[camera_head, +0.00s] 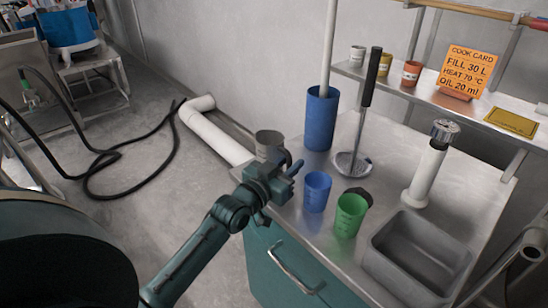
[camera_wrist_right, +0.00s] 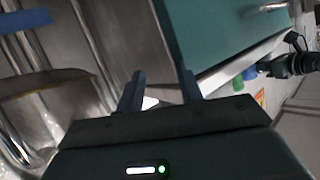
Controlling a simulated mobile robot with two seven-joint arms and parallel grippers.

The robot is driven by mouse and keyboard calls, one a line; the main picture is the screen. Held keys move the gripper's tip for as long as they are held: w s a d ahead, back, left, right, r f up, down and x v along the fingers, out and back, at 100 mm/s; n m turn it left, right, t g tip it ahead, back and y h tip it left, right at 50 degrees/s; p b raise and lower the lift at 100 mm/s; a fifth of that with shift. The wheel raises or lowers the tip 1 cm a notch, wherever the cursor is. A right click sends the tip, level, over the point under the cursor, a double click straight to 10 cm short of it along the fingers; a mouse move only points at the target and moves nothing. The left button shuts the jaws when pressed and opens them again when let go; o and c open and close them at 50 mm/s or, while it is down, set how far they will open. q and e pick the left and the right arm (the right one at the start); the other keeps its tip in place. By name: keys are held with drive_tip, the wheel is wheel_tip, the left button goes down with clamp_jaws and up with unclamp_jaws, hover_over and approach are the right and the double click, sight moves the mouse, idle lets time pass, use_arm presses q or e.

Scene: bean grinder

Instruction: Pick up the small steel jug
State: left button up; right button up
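A small grey steel jug (camera_head: 268,141) stands near the left edge of the steel counter in the head view. Its lower part is hidden behind my left gripper. My left gripper (camera_head: 295,176) is in front of the jug, at the counter's edge. Its fingers look apart, with nothing seen between them, and point to the right. I cannot tell whether it touches the jug. My right gripper (camera_wrist_right: 162,88) shows in the right wrist view with its two fingers apart and empty.
A blue cup (camera_head: 316,191) and a green cup (camera_head: 350,215) stand right of my left gripper. Behind are a tall blue container (camera_head: 321,118) and a long-handled steel tool (camera_head: 353,164). A white pipe (camera_head: 214,135) runs left of the counter.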

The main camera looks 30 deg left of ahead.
use_arm(q)
clamp_jaws()
drive_tip(key=shift+r, duration=0.25)
idle(0.3)
